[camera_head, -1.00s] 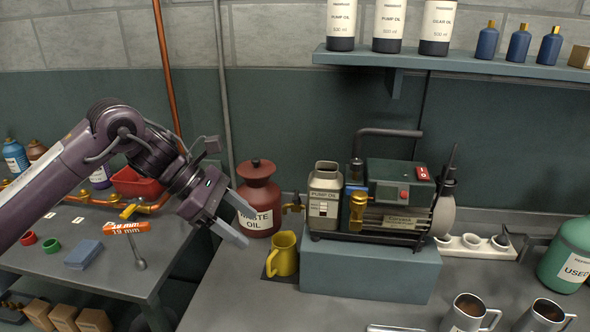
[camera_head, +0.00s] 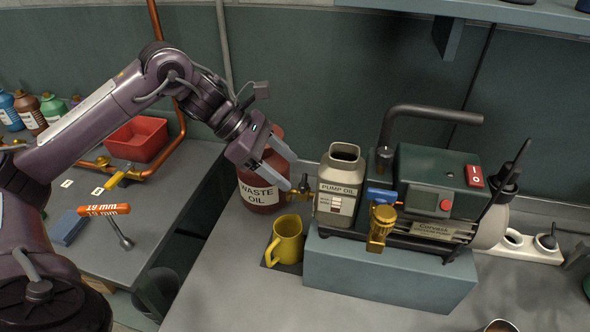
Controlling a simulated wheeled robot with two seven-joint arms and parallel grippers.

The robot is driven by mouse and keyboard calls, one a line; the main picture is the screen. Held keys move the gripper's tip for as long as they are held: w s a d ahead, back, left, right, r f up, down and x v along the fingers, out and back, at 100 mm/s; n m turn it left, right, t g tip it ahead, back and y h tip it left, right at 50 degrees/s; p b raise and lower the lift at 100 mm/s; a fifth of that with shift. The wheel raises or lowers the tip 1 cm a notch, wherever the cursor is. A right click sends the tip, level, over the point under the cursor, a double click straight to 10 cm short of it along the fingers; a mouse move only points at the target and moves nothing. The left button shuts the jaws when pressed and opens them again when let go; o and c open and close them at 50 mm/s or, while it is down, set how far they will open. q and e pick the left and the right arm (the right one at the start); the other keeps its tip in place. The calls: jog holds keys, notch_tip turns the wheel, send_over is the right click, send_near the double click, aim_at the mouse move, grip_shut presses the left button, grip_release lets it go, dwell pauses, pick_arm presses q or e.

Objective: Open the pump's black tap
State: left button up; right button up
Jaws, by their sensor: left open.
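The pump (camera_head: 430,190) stands on a blue-grey block, with a grey handle pipe on top and the pump oil tank (camera_head: 339,188) at its left end. A small brass tap (camera_head: 293,198) juts left from the tank end over the yellow jug. Its dark handle (camera_head: 304,184) points up and is small in the view. My left gripper (camera_head: 288,171) is open and empty. Its fingertips are just left of the dark handle, in front of the waste oil can; I cannot tell whether they touch the handle. My right gripper is not in view.
The yellow jug (camera_head: 288,240) stands below the tap. The red waste oil can (camera_head: 264,182) is behind my left fingers. A blue lever (camera_head: 381,195) and brass fitting (camera_head: 381,225) sit on the pump's front. The front bench is mostly clear.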

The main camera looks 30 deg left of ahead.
aim_at(304, 184)
pick_arm(q)
jog(key=x, duration=0.2)
jog(key=shift+w+d+f, duration=0.15)
jog(key=shift+w+d, duration=0.05)
jog(key=shift+w+d+f+p, duration=0.1)
jog(key=shift+d+f+p, duration=0.2)
jog(key=shift+f, duration=0.15)
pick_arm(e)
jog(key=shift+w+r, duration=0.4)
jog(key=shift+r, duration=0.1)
pick_arm(q)
jog(key=shift+c, duration=0.2)
